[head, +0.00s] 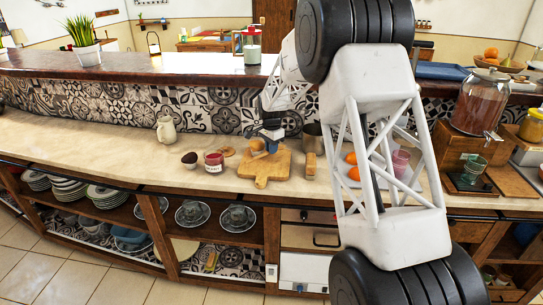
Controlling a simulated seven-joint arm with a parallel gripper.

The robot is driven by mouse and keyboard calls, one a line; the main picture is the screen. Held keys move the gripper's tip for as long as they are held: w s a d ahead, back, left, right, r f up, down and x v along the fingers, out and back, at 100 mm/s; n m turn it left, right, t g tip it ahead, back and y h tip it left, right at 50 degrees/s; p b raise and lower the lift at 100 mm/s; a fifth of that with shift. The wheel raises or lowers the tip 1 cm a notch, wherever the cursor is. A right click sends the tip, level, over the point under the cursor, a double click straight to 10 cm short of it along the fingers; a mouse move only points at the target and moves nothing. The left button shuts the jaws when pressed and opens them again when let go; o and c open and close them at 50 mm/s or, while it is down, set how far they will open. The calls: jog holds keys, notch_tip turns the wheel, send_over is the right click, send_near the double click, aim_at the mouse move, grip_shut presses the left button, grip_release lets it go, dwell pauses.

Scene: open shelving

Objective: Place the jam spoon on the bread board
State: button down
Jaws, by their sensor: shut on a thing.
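The wooden bread board (262,178) lies on the pale lower counter, its handle end toward the front edge. My gripper (270,146) is over the back part of the board, pointing down. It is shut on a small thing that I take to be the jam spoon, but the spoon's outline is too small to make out. I cannot tell whether it touches the board. An orange-brown piece, perhaps bread, shows beside the fingers at the board's back. A jar of red jam (214,162) stands just left of the board.
A small dark-filled bowl (189,160) and a cream pitcher (166,130) stand farther left. A wooden block-like item (310,166) stands right of the board. Oranges (352,165) lie on a tray, partly behind my arm. A drink dispenser (480,100) stands at the right.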

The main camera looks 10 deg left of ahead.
aim_at(272, 161)
jog(key=shift+f, duration=1.75)
jog(key=shift+f, duration=0.1)
jog(key=c, duration=1.2)
grip_release()
notch_tip(272, 161, up, 12)
jog(key=shift+r, duration=0.15)
